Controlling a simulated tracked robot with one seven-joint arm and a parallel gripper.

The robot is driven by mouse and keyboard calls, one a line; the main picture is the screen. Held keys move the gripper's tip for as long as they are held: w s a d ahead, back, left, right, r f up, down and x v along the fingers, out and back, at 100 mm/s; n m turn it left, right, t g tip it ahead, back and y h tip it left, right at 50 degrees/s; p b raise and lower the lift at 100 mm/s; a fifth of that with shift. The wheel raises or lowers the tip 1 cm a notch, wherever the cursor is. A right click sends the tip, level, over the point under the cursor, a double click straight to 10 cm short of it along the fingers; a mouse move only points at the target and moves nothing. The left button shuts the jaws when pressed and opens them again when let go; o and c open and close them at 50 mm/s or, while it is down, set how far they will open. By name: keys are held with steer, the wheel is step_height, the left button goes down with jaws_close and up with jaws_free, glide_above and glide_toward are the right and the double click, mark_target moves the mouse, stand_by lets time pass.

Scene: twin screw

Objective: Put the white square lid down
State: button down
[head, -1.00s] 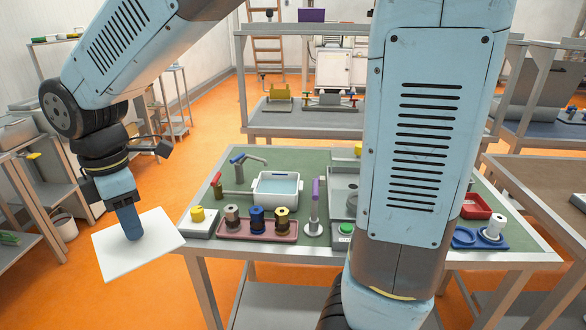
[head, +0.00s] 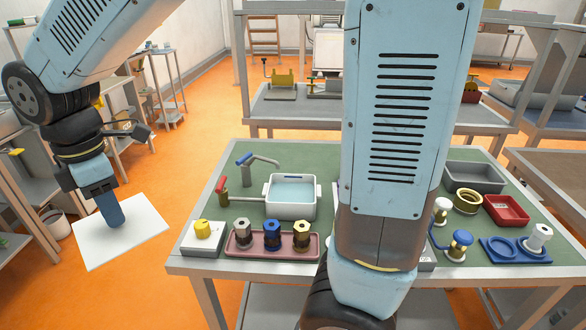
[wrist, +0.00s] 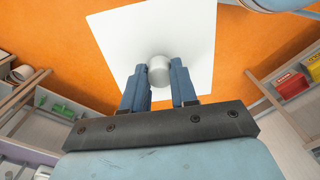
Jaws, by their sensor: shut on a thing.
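The white square lid (head: 146,232) hangs in the air at the left of the head view, over the orange floor and left of the green-topped table. The lid also shows in the wrist view (wrist: 110,32), with its round grey knob (wrist: 159,70) between the fingers. My gripper (head: 118,222) points down and is shut on that knob; in the wrist view its two blue fingers (wrist: 159,84) stand on either side of the knob. The head view does not show the knob.
The green-topped table (head: 328,158) bears a white basin (head: 293,208) of water, a pink tray (head: 240,251) with several hex pieces, a white box with a yellow knob (head: 202,230) and a red tray (head: 507,210). My arm hides part of the table's middle.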

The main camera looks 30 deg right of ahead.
steer(key=w+d+f+m, duration=0.1)
steer(key=w+d+m, duration=0.4)
steer(key=w+d, duration=1.5)
steer(key=d+m, duration=0.3)
steer(key=d, duration=1.2)
steer(key=d+f+m, duration=0.2)
steer(key=d+f, duration=0.1)
steer(key=d, duration=1)
steer(key=f, duration=1)
steer(key=shift+s+d, duration=0.1)
steer(key=shift+d, duration=0.15)
steer(key=shift+f, duration=0.15)
steer(key=c, duration=0.9)
jaws_free()
